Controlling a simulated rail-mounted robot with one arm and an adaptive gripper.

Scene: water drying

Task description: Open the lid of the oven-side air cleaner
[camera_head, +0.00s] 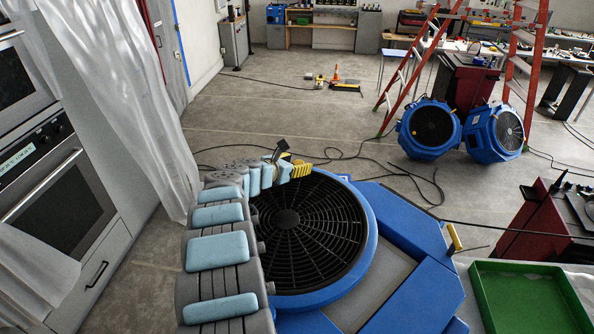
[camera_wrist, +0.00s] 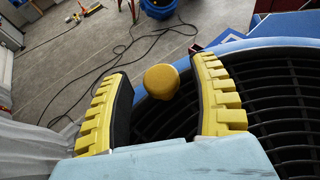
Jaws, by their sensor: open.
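The oven-side air cleaner (camera_head: 400,312) is a large blue unit with a round black grille (camera_head: 315,225) on top. It fills the lower middle of the head view, and its blue rim (camera_wrist: 275,46) and grille also show in the wrist view. My gripper (camera_head: 297,169) is over the far edge of the grille, its yellow fingers open. In the wrist view, a rounded yellow knob (camera_wrist: 161,82) at the rim lies between the spread fingers (camera_wrist: 160,68), with visible gaps on both sides. My arm hides the left part of the unit.
The oven (camera_head: 65,200) and a translucent curtain (camera_head: 125,90) stand at the left. Two smaller blue air cleaners (camera_head: 430,130) sit by a red ladder (camera_head: 410,65). Black cables cross the floor. A green tray (camera_head: 525,298) is at the lower right.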

